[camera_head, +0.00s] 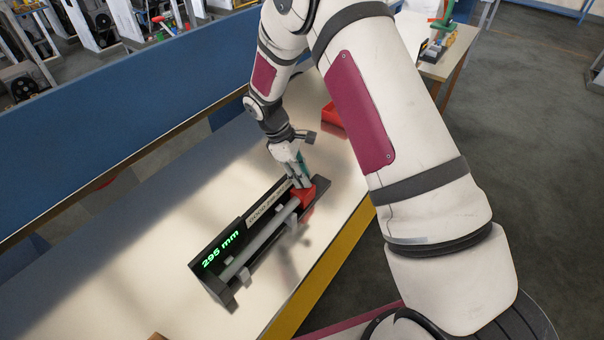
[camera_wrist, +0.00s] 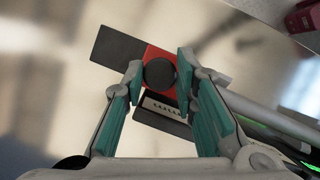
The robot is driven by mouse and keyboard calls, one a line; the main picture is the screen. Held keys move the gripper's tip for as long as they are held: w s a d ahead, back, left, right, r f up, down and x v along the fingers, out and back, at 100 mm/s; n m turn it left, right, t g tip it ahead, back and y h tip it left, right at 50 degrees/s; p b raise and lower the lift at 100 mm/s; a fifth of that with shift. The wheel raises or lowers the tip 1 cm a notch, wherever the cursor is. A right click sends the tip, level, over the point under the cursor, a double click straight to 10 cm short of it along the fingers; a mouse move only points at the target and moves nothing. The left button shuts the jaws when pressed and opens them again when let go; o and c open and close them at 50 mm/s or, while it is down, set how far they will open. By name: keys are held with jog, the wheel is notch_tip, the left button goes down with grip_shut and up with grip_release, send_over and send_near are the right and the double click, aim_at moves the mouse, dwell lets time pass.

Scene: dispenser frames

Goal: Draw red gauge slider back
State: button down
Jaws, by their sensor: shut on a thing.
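The gauge (camera_head: 213,274) is a long black frame with a grey rod, standing on the bench, with a green display reading 295 mm at its near left end. The red slider (camera_head: 308,193) sits on the rod near the far right end. My gripper (camera_head: 300,180) reaches down onto the slider and is shut on it. In the wrist view the slider (camera_wrist: 157,58) shows red with a round black knob (camera_wrist: 160,73) between the teal fingers of my gripper (camera_wrist: 158,88). The slider's lower part is partly hidden by the fingers.
The pale bench top (camera_head: 110,285) is clear around the gauge, with a yellow front edge (camera_head: 325,275). A red bin (camera_head: 333,118) stands behind my gripper, partly hidden by my arm. A blue panel (camera_head: 110,105) runs along the back.

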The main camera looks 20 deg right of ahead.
jog(key=w+d+b, duration=0.1)
jog(key=d, duration=0.1)
jog(key=w+d+b, duration=0.1)
jog(key=w+d, duration=0.1)
jog(key=shift+w+d+b, duration=0.1)
jog(key=shift+d+b, duration=0.1)
jog(key=shift+b, duration=0.2)
jog(key=c, duration=1.3)
grip_release()
jog(key=shift+d, duration=0.1)
